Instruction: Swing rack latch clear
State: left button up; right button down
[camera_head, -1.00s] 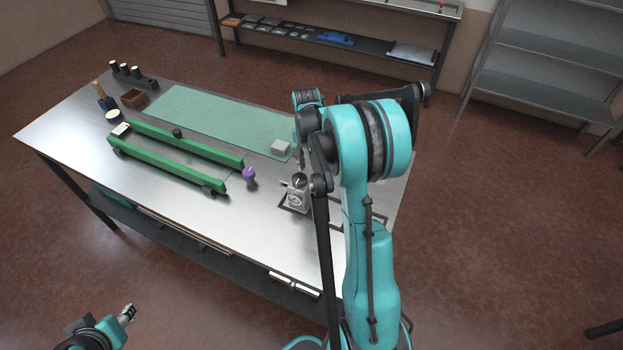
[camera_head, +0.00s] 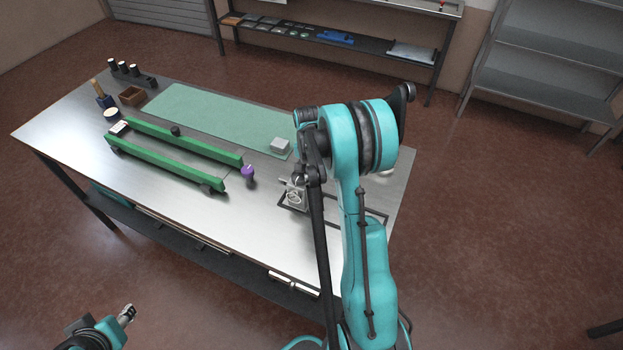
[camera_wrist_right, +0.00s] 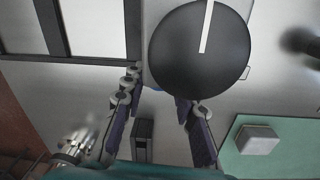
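I cannot identify the rack latch with certainty. A dark round disc with a white stripe (camera_wrist_right: 190,65) fills the upper middle of the right wrist view, just beyond my right fingertips. My right gripper (camera_wrist_right: 161,101) is open, with its two fingers apart and nothing clearly held; whether it touches the disc I cannot tell. In the head view my right arm largely hides this gripper over the table's right end. A small silver metal fixture (camera_head: 293,196) stands beside it. My left gripper (camera_head: 127,314) is away from the table at lower left, and its opening is too small to judge.
Two green beams (camera_head: 165,165) lie at the table's left, with a purple-topped knob (camera_head: 248,170) near their right end. A green mat (camera_head: 215,117) carries a pale grey block (camera_head: 281,146). A black frame (camera_head: 372,214) lies on the right end. The front left tabletop is clear.

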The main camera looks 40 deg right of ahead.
jog(key=shift+w+d+n+b, duration=0.25)
jog(key=shift+w+d+n, duration=0.15)
jog(key=shift+d+n, duration=0.25)
jog(key=shift+w+d+n+b, duration=0.2)
jog(key=shift+w+d+n, duration=0.2)
jog(key=shift+n, duration=0.35)
jog(key=w+d+n, duration=0.2)
jog(key=n, duration=0.1)
jog(key=w+d+n+b, duration=0.1)
jog(key=w+n, duration=0.1)
jog(key=shift+w, duration=0.1)
jog(key=w+n, duration=0.6)
jog(key=shift+d+n+t, duration=0.2)
jog(key=shift+n+t, duration=0.1)
jog(key=shift+w+a+n, duration=0.3)
jog(key=shift+w+n, duration=0.5)
jog(key=shift+n, duration=0.15)
jog(key=shift+w+a+n, duration=0.25)
jog(key=shift+w+n, duration=0.5)
jog(key=shift+n, duration=0.2)
jog(key=c, duration=1.2)
grip_release()
jog(key=shift+w, duration=0.1)
